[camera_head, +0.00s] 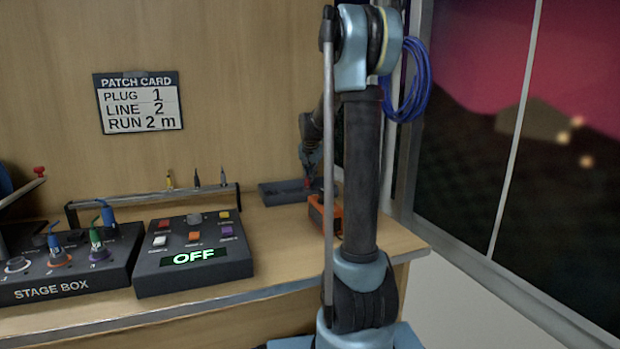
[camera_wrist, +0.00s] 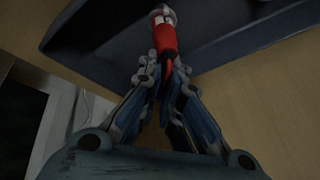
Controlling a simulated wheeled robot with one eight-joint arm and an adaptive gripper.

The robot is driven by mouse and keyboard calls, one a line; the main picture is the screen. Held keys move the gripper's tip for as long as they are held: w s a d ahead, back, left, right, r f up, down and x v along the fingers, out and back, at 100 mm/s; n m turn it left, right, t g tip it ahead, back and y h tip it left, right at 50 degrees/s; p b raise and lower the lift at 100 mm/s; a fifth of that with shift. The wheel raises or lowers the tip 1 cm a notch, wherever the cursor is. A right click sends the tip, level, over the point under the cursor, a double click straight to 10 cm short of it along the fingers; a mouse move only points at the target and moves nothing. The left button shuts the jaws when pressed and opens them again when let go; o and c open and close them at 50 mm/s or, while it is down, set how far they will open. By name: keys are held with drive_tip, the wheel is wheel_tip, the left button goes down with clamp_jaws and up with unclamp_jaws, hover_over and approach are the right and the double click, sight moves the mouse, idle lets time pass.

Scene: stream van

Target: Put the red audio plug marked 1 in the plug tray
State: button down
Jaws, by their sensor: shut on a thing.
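My gripper (camera_wrist: 161,85) is shut on the red audio plug (camera_wrist: 165,38), which sticks out beyond the fingertips in the wrist view. The plug has a pale tip at its far end. Its number mark cannot be read. The plug is over the dark plug tray (camera_wrist: 215,40); whether it touches the tray floor I cannot tell. In the head view the tray (camera_head: 275,196) lies at the back right of the bench, and my gripper (camera_head: 308,172) is above it, partly hidden by my arm. A bit of red shows at the tray under the gripper.
An orange device (camera_head: 318,212) stands just in front of the tray. A switch box (camera_head: 193,262) reading OFF and a stage box (camera_head: 65,270) with several cables sit to the left. A small rack (camera_head: 150,203) holds several thin plugs. A patch card (camera_head: 139,102) hangs on the wall.

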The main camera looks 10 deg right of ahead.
drive_tip(key=c, duration=1.8)
unclamp_jaws()
drive_tip(key=v, duration=1.2)
